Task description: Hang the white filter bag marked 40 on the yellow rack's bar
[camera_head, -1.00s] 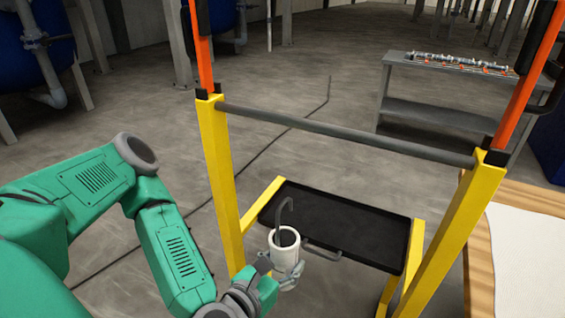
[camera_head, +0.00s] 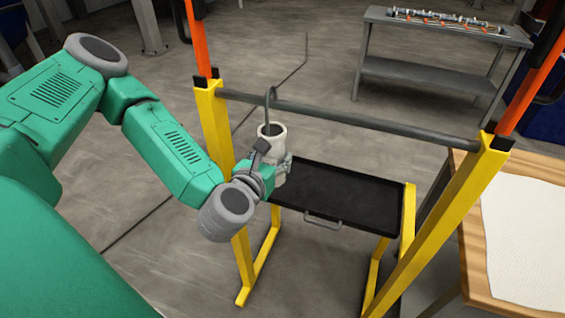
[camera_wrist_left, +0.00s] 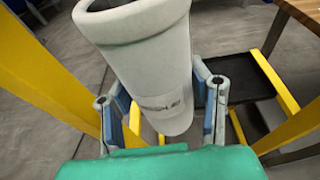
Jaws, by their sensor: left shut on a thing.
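The white filter bag (camera_head: 281,141) is an upright, open-topped cylinder with a grey hook (camera_head: 268,104) rising from it. My left gripper (camera_head: 278,172) is shut around its side, and the left wrist view shows the fingers on both sides of the bag (camera_wrist_left: 148,58). A dark marking low on the bag is too blurred to read. The yellow rack (camera_head: 219,140) carries a grey horizontal bar (camera_head: 370,121). The hook's curved top is at the bar's left part in the head view; I cannot tell whether it is over the bar or touching it. My right gripper is not in view.
A black tray (camera_head: 350,192) with a handle sits low in the rack. Orange uprights (camera_head: 197,48) rise from both rack posts. A wooden-edged table (camera_head: 476,262) with a white sheet stands at the right, and a grey bench (camera_head: 420,80) stands behind.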

